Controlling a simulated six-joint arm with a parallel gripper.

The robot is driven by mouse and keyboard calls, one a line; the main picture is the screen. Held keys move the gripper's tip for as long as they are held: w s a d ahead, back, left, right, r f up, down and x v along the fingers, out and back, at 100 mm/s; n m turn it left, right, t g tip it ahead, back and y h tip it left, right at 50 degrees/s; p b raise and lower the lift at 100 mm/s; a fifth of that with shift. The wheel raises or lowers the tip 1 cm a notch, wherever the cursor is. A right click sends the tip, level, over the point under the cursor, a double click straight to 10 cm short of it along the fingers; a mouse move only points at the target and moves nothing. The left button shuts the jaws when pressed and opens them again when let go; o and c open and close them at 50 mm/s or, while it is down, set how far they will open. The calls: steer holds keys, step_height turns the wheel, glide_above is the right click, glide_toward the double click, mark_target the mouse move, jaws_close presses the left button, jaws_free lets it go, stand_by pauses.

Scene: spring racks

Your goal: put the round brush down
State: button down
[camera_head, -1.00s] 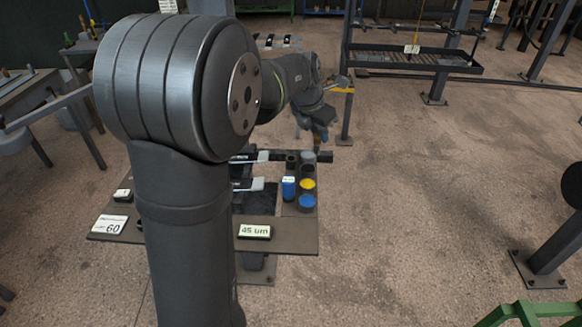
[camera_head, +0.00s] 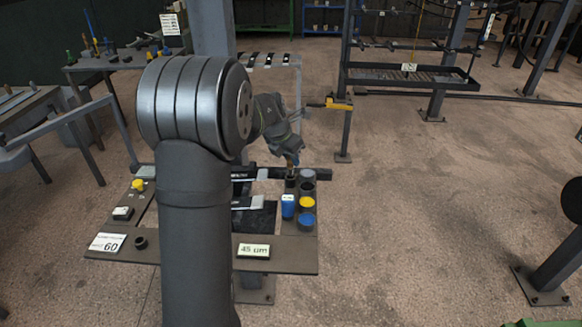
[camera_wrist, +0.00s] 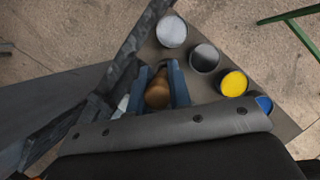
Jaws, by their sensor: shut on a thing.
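My gripper (camera_wrist: 160,90) is shut on the round brush, whose brown wooden handle (camera_wrist: 158,94) shows end-on between the two blue fingers in the wrist view. In the head view my gripper (camera_head: 291,157) points down just above a small black cup (camera_head: 290,182) on the right part of the work table (camera_head: 284,263). The brush's lower end is hidden, so I cannot tell whether it is inside the cup.
Beside the cup stand round pots with grey (camera_head: 308,174), yellow (camera_head: 307,203) and blue (camera_head: 306,222) tops. A blue container (camera_head: 288,206) stands in front. Flat brushes (camera_head: 248,203) lie to the left. A "45 um" label block (camera_head: 254,250) sits near the front edge.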

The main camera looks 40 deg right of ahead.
mark_target(291, 168)
steer(key=shift+f, duration=1.85)
steer(key=shift+f, duration=0.1)
steer(key=c, duration=1.3)
jaws_free()
steer(key=v, duration=1.2)
steer(key=x, duration=1.2)
steer(key=shift+d+f, duration=0.1)
steer(key=shift+f, duration=0.15)
step_height(291, 168, up, 3)
steer(key=shift+r, duration=0.7)
